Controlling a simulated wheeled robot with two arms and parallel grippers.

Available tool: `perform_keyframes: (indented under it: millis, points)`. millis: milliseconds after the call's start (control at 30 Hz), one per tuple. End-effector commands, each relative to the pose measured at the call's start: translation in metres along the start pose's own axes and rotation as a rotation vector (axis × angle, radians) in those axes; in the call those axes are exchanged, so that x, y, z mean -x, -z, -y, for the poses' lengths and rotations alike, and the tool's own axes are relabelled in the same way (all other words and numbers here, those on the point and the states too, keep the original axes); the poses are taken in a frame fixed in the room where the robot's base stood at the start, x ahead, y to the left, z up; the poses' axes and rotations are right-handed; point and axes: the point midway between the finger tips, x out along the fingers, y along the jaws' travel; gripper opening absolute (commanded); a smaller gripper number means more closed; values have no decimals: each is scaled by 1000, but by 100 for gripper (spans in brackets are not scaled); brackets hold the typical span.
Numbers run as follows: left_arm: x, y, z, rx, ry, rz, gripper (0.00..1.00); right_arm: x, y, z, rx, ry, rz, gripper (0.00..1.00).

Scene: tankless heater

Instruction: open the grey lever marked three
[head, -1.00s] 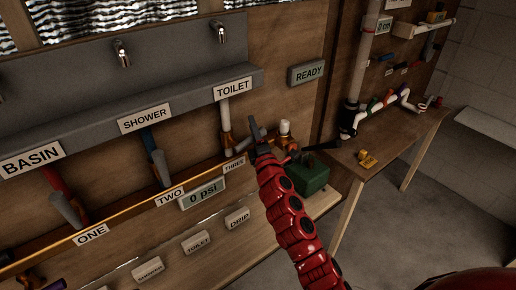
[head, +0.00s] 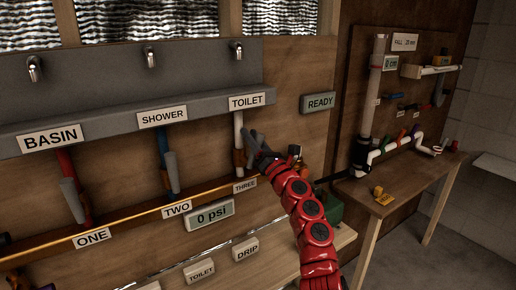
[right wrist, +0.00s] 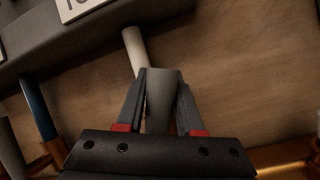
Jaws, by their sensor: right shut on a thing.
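The grey lever marked three (right wrist: 161,98) is in the middle of the right wrist view, between the two fingers of my right gripper (right wrist: 160,97). In the head view my right gripper (head: 254,146) is at the valve under the TOILET sign, above the THREE label (head: 244,186). It is shut on the grey lever, and the fingers hide part of it. The white pipe (head: 239,130) runs up behind the lever to the grey trough. The lever's exact angle is hard to tell. My left gripper is not in view.
Grey levers one (head: 72,200) and two (head: 172,172) stand to the left on the red and blue pipes. The gauge (head: 209,215) reads 0 psi and a panel (head: 319,103) reads READY. A green box (head: 334,210) stands behind my right arm. A side table (head: 400,185) is at right.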

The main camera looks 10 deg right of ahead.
Motion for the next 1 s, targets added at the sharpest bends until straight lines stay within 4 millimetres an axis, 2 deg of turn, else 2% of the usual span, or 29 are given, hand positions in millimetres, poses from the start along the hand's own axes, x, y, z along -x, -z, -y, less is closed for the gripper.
perform_keyframes:
  millis: [100,500,1000]
  points:
    - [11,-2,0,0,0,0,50,0,3,-6,93,-38,-19,0]
    - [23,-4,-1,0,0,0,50,-2,8,-25,314,-131,-66,0]
    - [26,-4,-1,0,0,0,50,-2,11,-31,378,-158,-82,0]
